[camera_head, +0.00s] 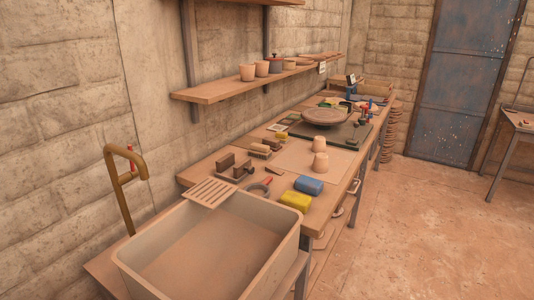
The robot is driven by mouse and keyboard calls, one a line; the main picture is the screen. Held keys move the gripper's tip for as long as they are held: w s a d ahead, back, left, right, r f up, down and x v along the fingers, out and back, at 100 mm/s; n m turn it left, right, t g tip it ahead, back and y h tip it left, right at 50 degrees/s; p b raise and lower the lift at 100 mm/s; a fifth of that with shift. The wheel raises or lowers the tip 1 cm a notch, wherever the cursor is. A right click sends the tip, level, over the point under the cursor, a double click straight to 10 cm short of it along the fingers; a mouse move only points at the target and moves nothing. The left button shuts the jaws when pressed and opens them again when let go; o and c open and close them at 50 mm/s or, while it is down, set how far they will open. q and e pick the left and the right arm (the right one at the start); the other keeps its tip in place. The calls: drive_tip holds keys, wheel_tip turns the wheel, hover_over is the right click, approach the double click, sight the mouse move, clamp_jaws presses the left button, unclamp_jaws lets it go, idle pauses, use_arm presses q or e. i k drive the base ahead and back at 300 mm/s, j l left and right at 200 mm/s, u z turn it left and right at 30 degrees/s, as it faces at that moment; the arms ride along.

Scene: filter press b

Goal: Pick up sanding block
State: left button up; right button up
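Neither of my grippers is in view. I cannot tell for sure which item is the sanding block. Several small blocky items lie on the long workbench (345,165). A brown block (226,162) stands at the bench's wall side behind the sink, with a second brown block (242,169) beside it. A small block with a pale lower part (260,151) lies a little farther back.
A deep sink (290,245) with a slatted rack (210,192) and a brass tap (124,180) fills the near end. Two clay cups (320,155), a pale board (290,160) and a round disc (325,116) sit farther along. A shelf (225,90) overhangs the bench. The floor at right is clear.

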sight(275, 145)
drive_tip(key=i, duration=0.25)
drive_tip(key=i+l+u, duration=0.1)
drive_tip(key=u, duration=0.35)
drive_tip(key=i+l+u, duration=0.1)
drive_tip(key=l+u, duration=0.15)
drive_tip(key=u, duration=0.2)
drive_tip(key=l+u, duration=0.2)
drive_tip(key=u, duration=0.25)
drive_tip(key=l+u, duration=0.25)
drive_tip(key=u, duration=0.2)
